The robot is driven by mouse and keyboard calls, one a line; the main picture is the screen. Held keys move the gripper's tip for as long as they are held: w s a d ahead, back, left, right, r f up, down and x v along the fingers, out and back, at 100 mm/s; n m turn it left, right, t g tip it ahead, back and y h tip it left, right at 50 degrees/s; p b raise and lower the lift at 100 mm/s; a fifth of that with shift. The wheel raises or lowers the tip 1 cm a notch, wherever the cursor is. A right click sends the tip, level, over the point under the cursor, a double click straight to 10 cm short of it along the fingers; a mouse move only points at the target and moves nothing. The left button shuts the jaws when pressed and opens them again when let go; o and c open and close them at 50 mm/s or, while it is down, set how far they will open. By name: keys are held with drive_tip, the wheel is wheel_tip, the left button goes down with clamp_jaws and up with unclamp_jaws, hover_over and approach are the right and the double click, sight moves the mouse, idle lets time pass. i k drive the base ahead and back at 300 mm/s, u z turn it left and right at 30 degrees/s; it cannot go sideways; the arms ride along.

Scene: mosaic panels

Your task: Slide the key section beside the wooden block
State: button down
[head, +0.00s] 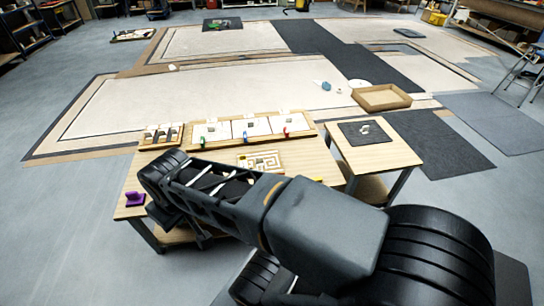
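A small panel with a brown-and-cream key pattern (260,162) lies flat on the wooden table (312,160), just behind my arm. It is probably the key section; a small darker patch shows on it. I cannot clearly pick out a separate wooden block. My dark arm crosses the front of the table from lower right to upper left and hides part of the tabletop. My gripper does not show; the arm's far end bends down at the table's left side.
A long tray of white panels (238,130) with coloured clips stands along the table's back. A purple item (135,199) sits at the front left. The right side table holds a black mat (375,137) with a pale piece (365,129). A shallow wooden box (381,91) lies behind.

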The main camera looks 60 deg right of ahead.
sight(267, 161)
drive_tip(key=z, duration=1.05)
drive_tip(key=i, duration=1)
